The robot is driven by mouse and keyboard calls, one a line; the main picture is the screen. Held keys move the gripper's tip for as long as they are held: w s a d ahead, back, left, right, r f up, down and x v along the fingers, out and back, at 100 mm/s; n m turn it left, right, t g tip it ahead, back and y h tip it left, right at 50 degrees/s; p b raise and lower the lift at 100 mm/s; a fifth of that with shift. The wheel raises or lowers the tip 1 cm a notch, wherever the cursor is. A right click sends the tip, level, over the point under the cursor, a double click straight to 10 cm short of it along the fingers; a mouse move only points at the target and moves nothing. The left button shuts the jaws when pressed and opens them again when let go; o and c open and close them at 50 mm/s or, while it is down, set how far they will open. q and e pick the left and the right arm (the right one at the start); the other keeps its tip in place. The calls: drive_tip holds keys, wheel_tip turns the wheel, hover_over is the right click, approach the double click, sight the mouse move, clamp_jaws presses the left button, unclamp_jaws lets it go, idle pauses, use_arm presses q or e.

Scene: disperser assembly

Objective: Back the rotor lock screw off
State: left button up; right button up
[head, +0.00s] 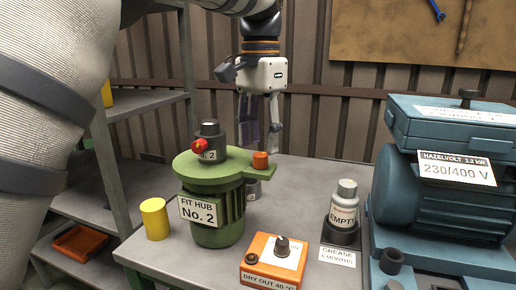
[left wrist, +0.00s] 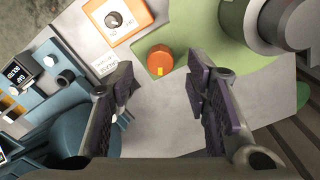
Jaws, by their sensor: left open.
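The green motor (head: 217,195) labelled "FIT HUB No. 2" stands upright on the bench. An orange round knob (head: 260,160), apparently the rotor lock screw, sits on its flange tab. In the left wrist view the knob (left wrist: 160,58) has a yellow mark on its rim. A dark hub (head: 209,136) with a red screw (head: 198,146) is on top of the motor. My left gripper (head: 264,140) points down, open and empty, above and behind the tab. In the left wrist view the knob lies just beyond the open fingers (left wrist: 163,88), apart from both. My right gripper is not in view.
An orange dry-out box (head: 258,268) with a dial is at the bench front. A bottle labelled "EMPTY" (head: 344,203) stands in a dark holder. A large blue motor (head: 410,185) fills the right side. A yellow cylinder (head: 155,219) is left of the green motor.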

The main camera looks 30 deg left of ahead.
sight(260, 154)
use_arm(q)
drive_tip(key=shift+f, duration=1.7)
clamp_jaws()
drive_tip(key=shift+n, duration=0.3)
drive_tip(key=n, duration=0.4)
drive_tip(key=shift+r+n, duration=0.1)
drive_tip(key=shift+n, duration=0.3)
drive_tip(key=n, duration=1)
drive_tip(key=shift+n, duration=0.4)
drive_tip(key=n, duration=0.5)
drive_tip(key=shift+n, duration=0.5)
